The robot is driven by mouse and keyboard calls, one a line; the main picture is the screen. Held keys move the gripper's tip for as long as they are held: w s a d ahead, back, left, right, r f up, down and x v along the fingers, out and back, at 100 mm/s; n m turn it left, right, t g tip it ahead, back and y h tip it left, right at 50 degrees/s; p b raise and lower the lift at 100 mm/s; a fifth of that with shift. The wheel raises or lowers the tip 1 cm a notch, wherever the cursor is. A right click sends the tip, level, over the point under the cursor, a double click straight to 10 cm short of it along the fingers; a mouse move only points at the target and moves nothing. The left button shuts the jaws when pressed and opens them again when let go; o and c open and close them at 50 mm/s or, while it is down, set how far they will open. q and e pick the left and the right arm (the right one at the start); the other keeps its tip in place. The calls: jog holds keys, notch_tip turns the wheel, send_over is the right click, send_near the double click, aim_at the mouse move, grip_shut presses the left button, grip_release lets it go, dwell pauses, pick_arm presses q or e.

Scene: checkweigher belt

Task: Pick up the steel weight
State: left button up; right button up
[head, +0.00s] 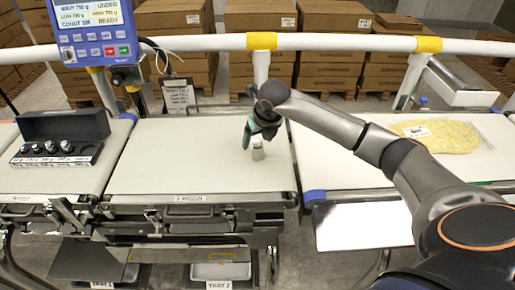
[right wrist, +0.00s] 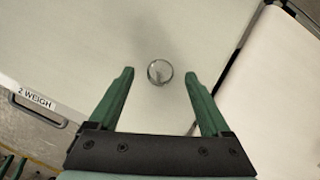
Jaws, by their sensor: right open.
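The steel weight (head: 257,153) is a small, shiny cylinder standing upright on the middle white belt. The right wrist view shows it from above as a round, glassy-looking top (right wrist: 160,72). My right gripper (head: 250,136) is just above and beside the weight in the head view. In the right wrist view my right gripper (right wrist: 159,76) is open, its two green fingers apart, with the weight showing between the fingertips. I cannot tell the exact height gap. My left gripper is not in view.
A black weight case (head: 60,143) with several weights stands on the left belt. A blue display unit (head: 95,32) is behind it. A yellow bag (head: 440,136) lies on the right belt. A white rail (head: 205,43) runs behind. The belt around the weight is clear.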

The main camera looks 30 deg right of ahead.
jog(key=shift+x, duration=1.45)
jog(key=shift+c, duration=0.4)
grip_shut()
jog(key=shift+r, duration=0.15)
